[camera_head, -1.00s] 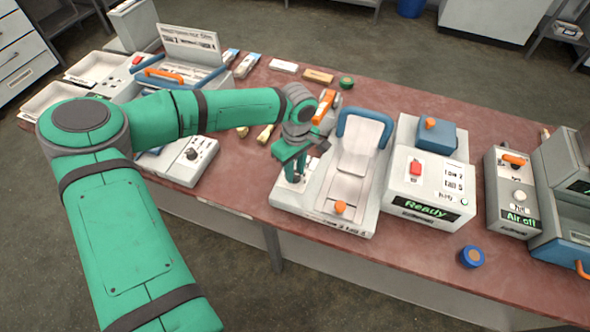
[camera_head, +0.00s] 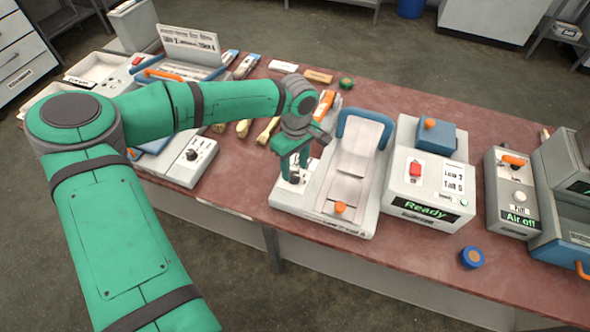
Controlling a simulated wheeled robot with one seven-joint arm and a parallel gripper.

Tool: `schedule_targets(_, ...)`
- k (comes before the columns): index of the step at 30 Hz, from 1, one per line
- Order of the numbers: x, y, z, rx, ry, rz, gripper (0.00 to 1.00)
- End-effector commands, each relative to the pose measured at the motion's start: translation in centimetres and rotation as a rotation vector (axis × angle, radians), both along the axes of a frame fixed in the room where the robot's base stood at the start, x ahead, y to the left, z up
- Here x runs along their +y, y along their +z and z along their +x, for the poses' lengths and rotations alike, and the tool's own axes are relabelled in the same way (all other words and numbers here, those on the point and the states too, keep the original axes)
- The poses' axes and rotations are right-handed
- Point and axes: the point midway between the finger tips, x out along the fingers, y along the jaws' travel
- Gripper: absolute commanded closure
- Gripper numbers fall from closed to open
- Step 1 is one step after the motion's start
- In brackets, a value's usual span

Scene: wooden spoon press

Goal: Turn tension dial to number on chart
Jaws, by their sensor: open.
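My gripper (camera_head: 293,176) points down at the front left corner of the white press with the blue handle (camera_head: 366,126). Its green fingers are open, one on each side of a small dark dial (camera_head: 294,178) on a pale panel. The fingers partly hide the dial, and I cannot tell whether they touch it or what number it points at.
A grey box with a black knob (camera_head: 192,155) stands to the left. Wooden spoons (camera_head: 267,130) lie behind my gripper. To the right are a box reading "Ready" (camera_head: 428,213), a box reading "Air off" (camera_head: 520,221) and a blue round tin (camera_head: 472,257).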

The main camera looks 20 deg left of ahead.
Motion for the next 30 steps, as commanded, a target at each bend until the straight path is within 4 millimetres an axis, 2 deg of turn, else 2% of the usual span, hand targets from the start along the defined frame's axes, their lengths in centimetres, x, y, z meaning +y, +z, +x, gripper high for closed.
schedule_targets(6, 0.0, 4.3, 0.2, -0.002, 0.0, 0.002, 0.57)
schedule_targets(12, 0.0, 7.2, 0.2, 0.0, 0.0, 0.001, 0.57)
schedule_targets(18, -0.1, 8.4, 0.2, 0.0, 0.0, 0.001, 0.57)
schedule_targets(30, 0.1, 8.4, 0.2, 0.001, 0.003, 0.001, 0.57)
